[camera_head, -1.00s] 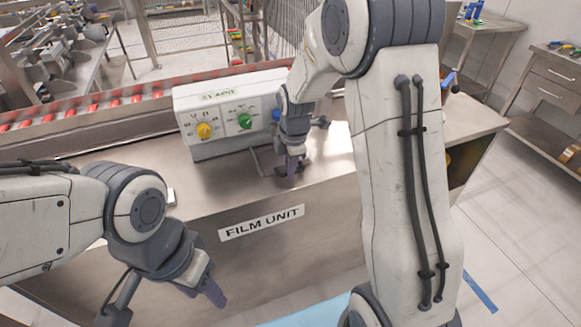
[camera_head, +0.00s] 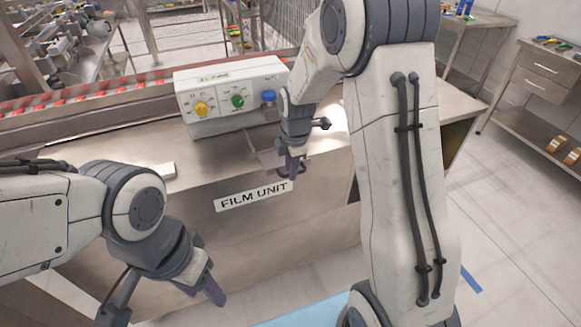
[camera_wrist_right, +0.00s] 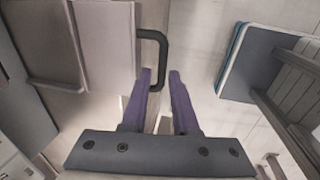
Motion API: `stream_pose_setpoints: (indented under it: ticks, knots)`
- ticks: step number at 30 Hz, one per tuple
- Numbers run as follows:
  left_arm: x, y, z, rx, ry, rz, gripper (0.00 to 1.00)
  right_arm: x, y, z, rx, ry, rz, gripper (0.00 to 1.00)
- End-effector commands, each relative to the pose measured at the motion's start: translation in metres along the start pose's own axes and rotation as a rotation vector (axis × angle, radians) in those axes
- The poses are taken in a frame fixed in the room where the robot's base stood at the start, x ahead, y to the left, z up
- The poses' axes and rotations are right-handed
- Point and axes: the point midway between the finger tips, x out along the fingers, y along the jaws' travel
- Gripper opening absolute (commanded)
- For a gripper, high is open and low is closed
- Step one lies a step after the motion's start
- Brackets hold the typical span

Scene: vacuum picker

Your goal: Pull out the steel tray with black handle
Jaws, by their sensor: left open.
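The steel tray (camera_wrist_right: 106,45) is a flat pale grey plate in the right wrist view, with a black U-shaped handle (camera_wrist_right: 163,48) on its outer edge. In the head view the tray (camera_head: 266,150) shows beside my right wrist, partly hidden, near the front edge of the film unit. My left gripper (camera_head: 203,290) is open and empty, low in front of the unit, away from the tray.
The film unit (camera_head: 300,235) has a control box (camera_head: 228,100) with yellow, green and blue knobs on top. A roller conveyor (camera_head: 90,98) runs behind. A small pale block (camera_head: 152,171) lies on the left of the counter. Floor in front is free.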

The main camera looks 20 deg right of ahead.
Motion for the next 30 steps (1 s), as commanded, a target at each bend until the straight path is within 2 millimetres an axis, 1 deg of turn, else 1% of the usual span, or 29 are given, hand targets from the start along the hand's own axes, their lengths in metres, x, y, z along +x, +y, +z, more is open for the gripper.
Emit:
stream_pose_setpoints:
  ticks: [8,11,14,21,24,27,30]
  knots:
    - [0.0,0.0,0.0,0.0,0.0,0.0,0.5,0.0,0.0,0.003,0.002,-0.002,0.0,0.43]
    - [0.0,0.0,0.0,0.0,0.0,0.0,0.5,-0.005,0.0,0.003,0.002,-0.002,0.002,0.43]
    - [0.001,0.0,0.0,0.0,0.0,0.0,0.5,-0.017,0.001,0.002,0.001,-0.002,0.005,0.43]
    - [0.004,0.0,0.0,0.0,0.0,0.0,0.5,-0.065,0.001,0.001,0.0,-0.002,0.006,0.43]
    - [0.004,0.0,0.0,0.0,0.0,0.0,0.5,-0.083,0.0,0.001,0.0,-0.001,0.005,0.43]
    - [0.004,0.0,0.0,0.0,0.0,0.0,0.5,-0.095,0.0,0.001,0.0,-0.001,0.003,0.43]
    - [0.004,0.0,0.0,0.0,0.0,0.0,0.5,-0.102,-0.001,0.001,0.0,-0.001,0.001,0.43]
